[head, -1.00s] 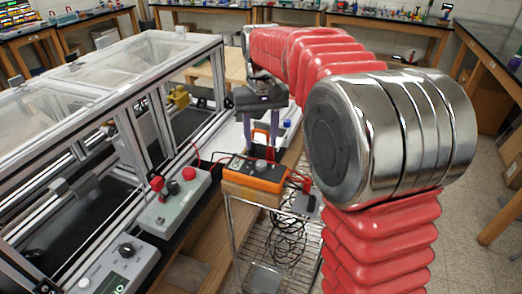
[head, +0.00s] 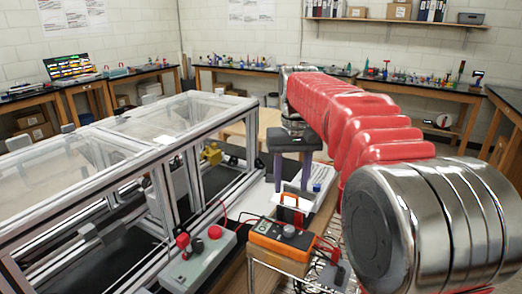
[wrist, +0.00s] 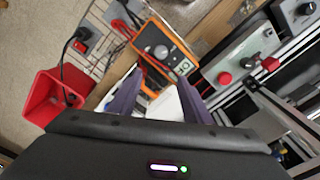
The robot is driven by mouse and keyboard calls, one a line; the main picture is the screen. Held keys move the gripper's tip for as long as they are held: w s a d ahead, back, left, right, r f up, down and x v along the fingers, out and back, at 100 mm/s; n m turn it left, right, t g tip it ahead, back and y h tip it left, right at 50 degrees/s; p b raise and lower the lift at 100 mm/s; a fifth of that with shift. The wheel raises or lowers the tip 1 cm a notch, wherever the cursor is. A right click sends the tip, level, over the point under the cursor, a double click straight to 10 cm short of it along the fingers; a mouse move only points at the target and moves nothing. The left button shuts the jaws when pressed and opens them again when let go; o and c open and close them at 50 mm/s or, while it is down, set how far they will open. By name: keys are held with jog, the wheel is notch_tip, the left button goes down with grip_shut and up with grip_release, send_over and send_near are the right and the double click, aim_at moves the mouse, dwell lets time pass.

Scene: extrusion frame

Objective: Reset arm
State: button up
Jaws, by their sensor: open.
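My gripper (head: 292,188) points down, its two purple fingers apart with nothing held between them. It is above the bench top behind the orange multimeter, close to the extrusion frame's right side. In the wrist view my gripper (wrist: 157,98) shows its fingers spread over a white area, with the orange multimeter (wrist: 165,50) just beyond. My arm, with red ribbed covers and a silver joint, fills the right of the head view.
The extrusion frame (head: 160,150) with clear panels stands at left. A grey control box (head: 200,262) with red knobs sits in front of it. The multimeter (head: 280,242) has cables on it. A red bin (wrist: 45,98) shows in the wrist view. Benches line the back wall.

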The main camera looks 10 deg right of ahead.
jog(key=s+f+t, duration=0.2)
jog(key=s+f, duration=0.2)
jog(key=s, duration=0.9)
jog(key=s+f+t, duration=0.3)
jog(key=s+f, duration=0.1)
jog(key=s, duration=1)
jog(key=shift+s, duration=0.25)
dwell(2.2)
